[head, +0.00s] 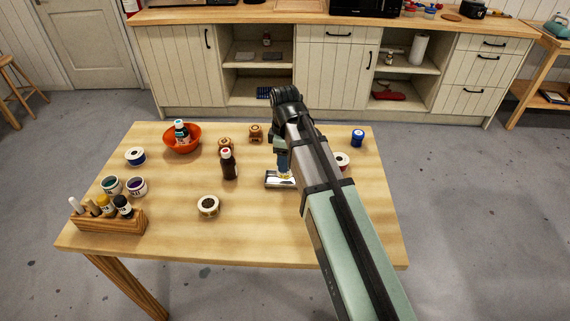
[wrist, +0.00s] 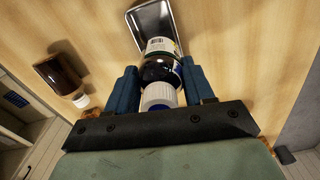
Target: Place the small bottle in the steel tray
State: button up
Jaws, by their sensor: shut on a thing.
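My gripper (wrist: 158,82) has its blue fingers shut on the small bottle (wrist: 161,66), which has a white cap, dark glass and a pale printed label. The cap faces the wrist camera and the base points away. The steel tray (wrist: 151,17) is a shiny rectangle just beyond the bottle's base; the bottle covers part of it. In the head view the steel tray (head: 272,183) lies on the table, with my gripper (head: 283,168) right over it. The bottle is mostly hidden there by my gripper and arm. I cannot tell whether it touches the tray.
A brown bottle (head: 229,167) stands left of the tray, and a round tin (head: 208,206) sits nearer the front. An orange bowl (head: 183,145) holding a bottle, several jars and a wooden rack (head: 108,222) are further left. A blue jar (head: 357,138) stands back right.

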jog(key=shift+f, duration=1.3)
jog(key=shift+f, duration=0.2)
jog(key=o, duration=1.1)
jog(key=shift+r, duration=0.15)
notch_tip(320, 180, up, 12)
jog(key=shift+r, duration=0.1)
